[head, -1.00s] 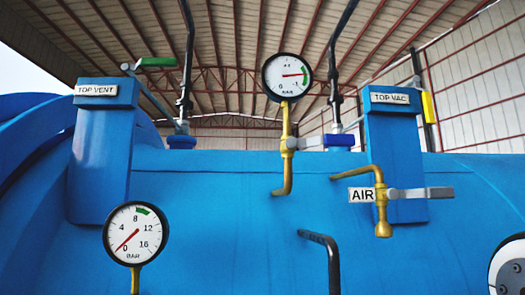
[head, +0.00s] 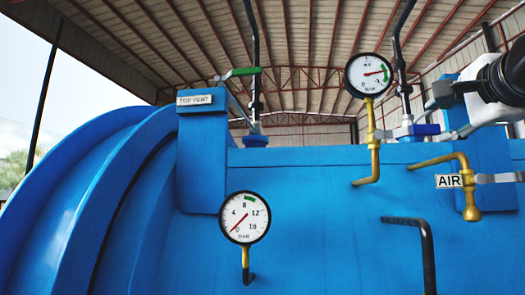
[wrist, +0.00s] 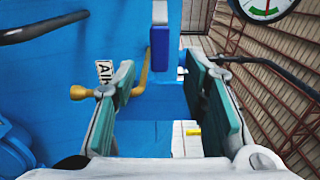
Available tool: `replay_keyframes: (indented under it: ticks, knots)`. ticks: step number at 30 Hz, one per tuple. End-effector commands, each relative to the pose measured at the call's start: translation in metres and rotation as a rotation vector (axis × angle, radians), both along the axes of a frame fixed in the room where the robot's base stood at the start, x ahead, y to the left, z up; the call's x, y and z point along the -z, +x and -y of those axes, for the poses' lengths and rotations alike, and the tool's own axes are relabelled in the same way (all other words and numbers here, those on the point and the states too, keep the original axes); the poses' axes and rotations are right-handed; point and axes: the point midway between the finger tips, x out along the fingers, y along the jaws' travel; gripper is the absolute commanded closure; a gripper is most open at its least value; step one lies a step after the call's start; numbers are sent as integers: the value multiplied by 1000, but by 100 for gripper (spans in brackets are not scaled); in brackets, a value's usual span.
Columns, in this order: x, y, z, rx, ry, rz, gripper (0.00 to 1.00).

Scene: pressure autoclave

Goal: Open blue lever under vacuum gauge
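The vacuum gauge (head: 369,75) is a round white dial on a brass pipe (head: 373,150) in the head view. The lever under it points right from the pipe and ends in a blue handle (head: 417,130). My gripper (head: 432,103) comes in from the right, close above the blue handle. In the wrist view my gripper (wrist: 160,72) is open, with green pads apart. The blue handle (wrist: 160,47) is centred ahead of the gap between the fingertips; I cannot tell if it touches them. The gauge's edge (wrist: 266,8) shows at top right.
The AIR valve's brass pipe (head: 466,180) and grey lever (head: 500,178) are below right of the gripper. A black bent handle (head: 425,240) stands out from the blue tank (head: 310,220). Another gauge (head: 243,218) and a green-handled valve (head: 246,71) are left.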

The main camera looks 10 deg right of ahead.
Motion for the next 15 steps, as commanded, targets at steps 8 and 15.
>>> replay_keyframes:
  ticks: [8, 15]
  knots:
    - [1, 51, 13, -3, 1, -3, 60]
    - [0, 72, 20, -2, -1, -2, 60]
